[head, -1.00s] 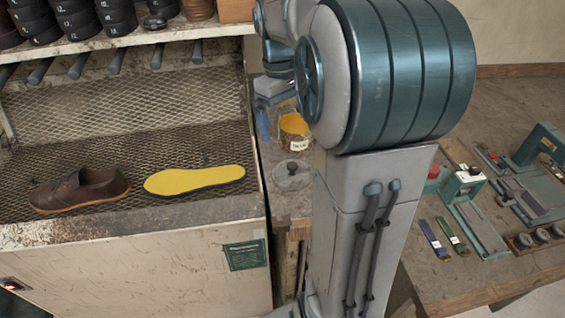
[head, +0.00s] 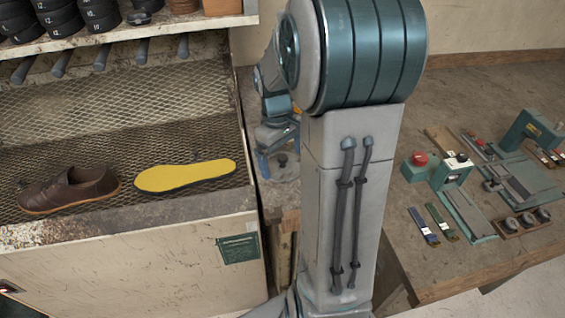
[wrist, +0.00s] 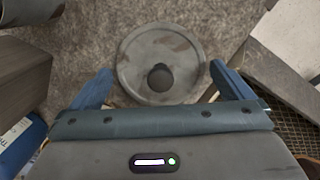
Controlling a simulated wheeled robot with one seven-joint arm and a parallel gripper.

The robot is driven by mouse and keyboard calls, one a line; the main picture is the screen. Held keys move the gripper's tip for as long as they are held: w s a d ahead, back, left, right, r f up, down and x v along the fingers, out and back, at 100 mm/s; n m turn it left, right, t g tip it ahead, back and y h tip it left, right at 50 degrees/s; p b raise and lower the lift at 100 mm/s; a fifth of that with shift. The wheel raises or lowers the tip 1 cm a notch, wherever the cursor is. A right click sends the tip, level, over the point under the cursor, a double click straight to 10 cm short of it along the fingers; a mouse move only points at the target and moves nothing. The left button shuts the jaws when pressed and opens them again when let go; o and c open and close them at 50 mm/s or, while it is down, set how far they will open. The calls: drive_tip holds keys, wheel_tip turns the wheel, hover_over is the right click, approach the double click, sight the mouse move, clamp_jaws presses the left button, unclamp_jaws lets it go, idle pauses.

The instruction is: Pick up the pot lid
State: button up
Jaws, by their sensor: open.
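The pot lid (wrist: 160,55) is a round grey disc with a dark knob, lying on a worn surface in the wrist view. In the head view the lid (head: 284,172) shows only partly, behind my arm, on the narrow bench. My gripper (wrist: 160,72) is open and empty. Its two blue fingers stand to the left and right of the lid, with the knob between them. In the head view my gripper is just over the lid and partly hidden. I cannot tell the exact height gap between fingers and lid.
A mesh-topped bench (head: 100,220) to the left holds a brown shoe (head: 70,190) and a yellow insole (head: 186,175). A shelf (head: 190,24) with dark round stacks is above. The wooden table (head: 430,270) at right carries green stitching tools. A blue labelled container (wrist: 22,148) is close left in the wrist view.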

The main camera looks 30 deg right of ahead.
drive_tip(key=shift+f, duration=0.25)
drive_tip(key=c, duration=0.6)
drive_tip(key=shift+r, duration=0.15)
